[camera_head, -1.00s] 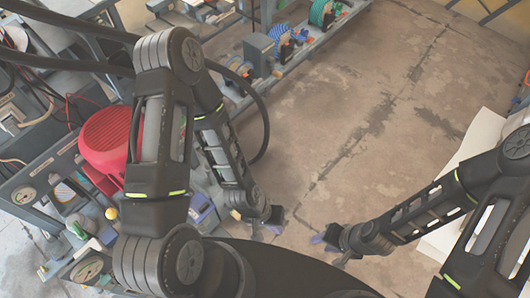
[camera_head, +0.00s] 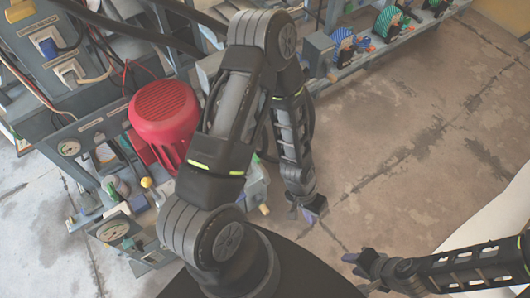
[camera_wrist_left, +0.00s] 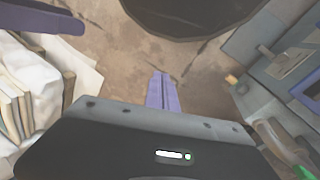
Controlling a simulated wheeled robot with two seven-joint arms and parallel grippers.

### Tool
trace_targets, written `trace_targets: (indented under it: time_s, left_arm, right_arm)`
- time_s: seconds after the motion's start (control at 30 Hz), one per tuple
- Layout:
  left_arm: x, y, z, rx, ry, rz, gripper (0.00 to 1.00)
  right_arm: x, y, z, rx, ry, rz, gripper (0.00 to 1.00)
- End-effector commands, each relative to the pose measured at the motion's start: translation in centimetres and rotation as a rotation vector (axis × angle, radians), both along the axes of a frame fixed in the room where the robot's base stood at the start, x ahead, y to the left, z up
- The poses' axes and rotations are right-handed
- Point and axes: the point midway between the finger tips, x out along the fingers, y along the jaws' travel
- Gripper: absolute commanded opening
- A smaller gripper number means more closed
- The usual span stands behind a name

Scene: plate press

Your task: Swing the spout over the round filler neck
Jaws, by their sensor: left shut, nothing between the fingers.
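I cannot pick out the spout or the round filler neck with certainty in either view. My left gripper (camera_head: 312,207) hangs over the bare floor, just right of the bench machinery. In the left wrist view its purple fingers (camera_wrist_left: 161,91) are together with nothing between them. My right gripper (camera_head: 359,262) is low and further right in the head view, over the floor. Its jaws are too small there to read. My left arm covers part of the machinery in the head view.
A red ribbed motor housing (camera_head: 165,112) stands on the bench at left. Gauges, including a round one (camera_head: 113,229), and a yellow knob (camera_head: 147,183) sit near it. Striped blue and green wheels (camera_head: 390,20) line the far bench. The concrete floor (camera_head: 400,150) is open.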

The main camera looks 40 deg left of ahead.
Motion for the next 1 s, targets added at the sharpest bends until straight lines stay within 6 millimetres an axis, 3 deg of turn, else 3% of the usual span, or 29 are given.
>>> trace_targets:
  time_s: [0.03,0.17,0.3,0.4,0.5,0.67,1.0]
  left_arm:
    - [2.1,1.5,-0.5,0.024,-0.006,-0.037,0.00]
    - [6.9,6.7,0.1,0.104,0.018,-0.152,0.00]
    - [11.3,13.4,3.1,0.207,0.073,-0.263,0.00]
    - [13.3,17.7,6.0,0.272,0.120,-0.314,0.00]
    - [14.3,20.7,8.7,0.317,0.161,-0.342,0.00]
    - [14.6,22.7,10.8,0.348,0.197,-0.359,0.00]
    - [14.5,22.8,10.9,0.348,0.202,-0.359,0.00]
  right_arm:
    - [0.0,0.0,-0.7,0.000,0.000,0.000,0.36]
    - [0.0,0.0,-1.7,0.000,0.000,0.000,0.36]
    - [0.0,0.0,-2.7,-0.001,0.000,0.001,0.36]
    - [0.0,0.0,-3.3,-0.001,0.000,0.001,0.36]
    - [0.0,0.0,-3.6,-0.001,-0.001,0.001,0.36]
    - [0.0,0.0,-3.7,-0.001,-0.001,0.001,0.36]
    - [0.0,0.0,-3.7,-0.001,-0.001,0.001,0.36]
